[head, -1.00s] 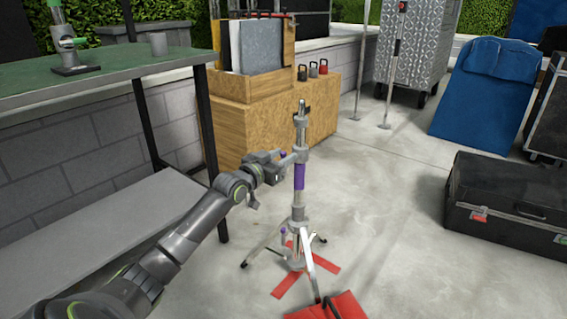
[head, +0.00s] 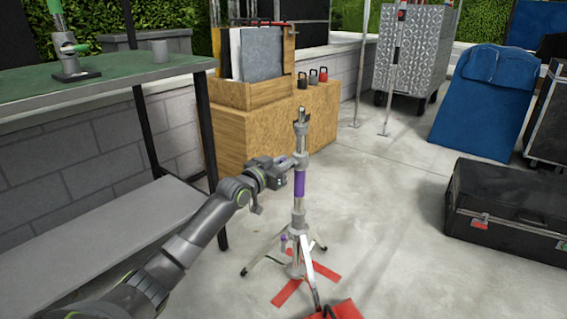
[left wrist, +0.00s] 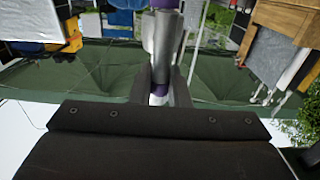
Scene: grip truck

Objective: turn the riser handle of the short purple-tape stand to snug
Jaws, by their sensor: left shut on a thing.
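The short stand with a purple tape band (head: 299,183) stands upright on the concrete, its legs spread over red tape marks. Its riser collar (head: 300,160) sits just above the purple band. My left gripper (head: 287,163) reaches in from the left at collar height and is shut on the riser handle, which its fingers mostly hide. In the left wrist view the fingers (left wrist: 160,82) close on a small purple and pale piece, with the grey collar (left wrist: 163,35) just beyond. A second, lower handle (head: 284,241) with a purple tip shows near the legs. My right gripper is not in view.
A green-topped table (head: 110,85) stands at the left, close to my arm. A wooden crate (head: 265,130) is behind the stand. A red sandbag (head: 345,310) lies at the near leg. A black case (head: 500,215) stands at right, with open floor between.

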